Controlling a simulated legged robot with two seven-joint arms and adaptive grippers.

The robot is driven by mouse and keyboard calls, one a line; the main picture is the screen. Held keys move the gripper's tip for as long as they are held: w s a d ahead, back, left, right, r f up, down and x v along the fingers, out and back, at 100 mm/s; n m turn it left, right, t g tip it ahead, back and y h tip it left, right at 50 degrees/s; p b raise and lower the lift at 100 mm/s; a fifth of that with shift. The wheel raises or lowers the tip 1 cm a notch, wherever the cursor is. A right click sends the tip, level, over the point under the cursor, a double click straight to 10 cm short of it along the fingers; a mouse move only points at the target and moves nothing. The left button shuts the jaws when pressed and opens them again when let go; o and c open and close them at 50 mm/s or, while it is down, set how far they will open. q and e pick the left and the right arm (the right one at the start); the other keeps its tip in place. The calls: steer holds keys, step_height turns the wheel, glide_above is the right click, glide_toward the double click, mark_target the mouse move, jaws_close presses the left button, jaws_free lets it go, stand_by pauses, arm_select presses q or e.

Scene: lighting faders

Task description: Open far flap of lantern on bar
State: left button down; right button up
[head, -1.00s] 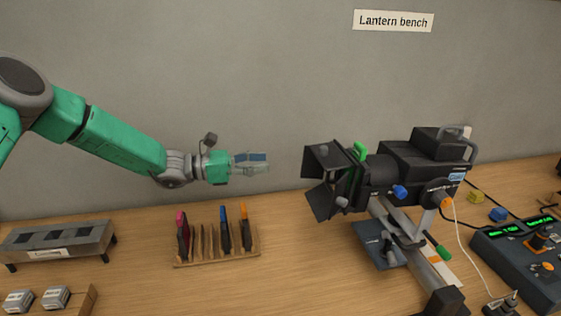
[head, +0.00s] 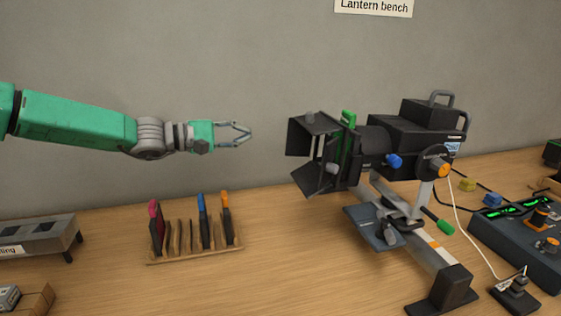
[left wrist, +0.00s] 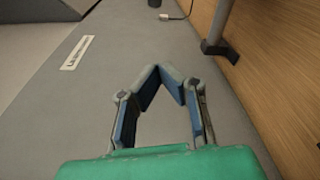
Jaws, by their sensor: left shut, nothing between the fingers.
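The black lantern (head: 405,138) is mounted on a grey bar (head: 415,250) at the right of the head view. Its dark flaps (head: 315,135) are at its left, front end, with one angled at the top and one hanging at the bottom. A green piece (head: 348,119) stands behind them. My left gripper (head: 249,133) is in the air left of the flaps, apart from them, with its fingertips together and nothing between them. In the left wrist view the gripper (left wrist: 157,70) shows its tips meeting over the grey wall. My right gripper is not in view.
A wooden rack (head: 190,248) with several coloured-handled items stands on the bench below my left gripper. A control desk (head: 525,245) with green displays and a cable are at the right. The bench between rack and lantern is clear.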

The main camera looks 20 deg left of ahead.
mark_target(298, 136)
arm_select(q)
steer(key=w+d+m, duration=0.2)
steer(key=w+d, duration=0.1)
steer(key=d, duration=0.6)
steer(key=shift+w+m+t+y, duration=0.3)
steer(key=shift+w+m, duration=0.05)
steer(key=shift+m, duration=0.05)
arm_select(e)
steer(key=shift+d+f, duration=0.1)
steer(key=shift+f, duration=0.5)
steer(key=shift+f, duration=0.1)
arm_select(q)
steer(key=s+b, duration=0.2)
steer(key=b, duration=0.6)
steer(key=shift+s, duration=0.3)
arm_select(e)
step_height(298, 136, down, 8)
arm_select(q)
steer(key=shift+r, duration=0.1)
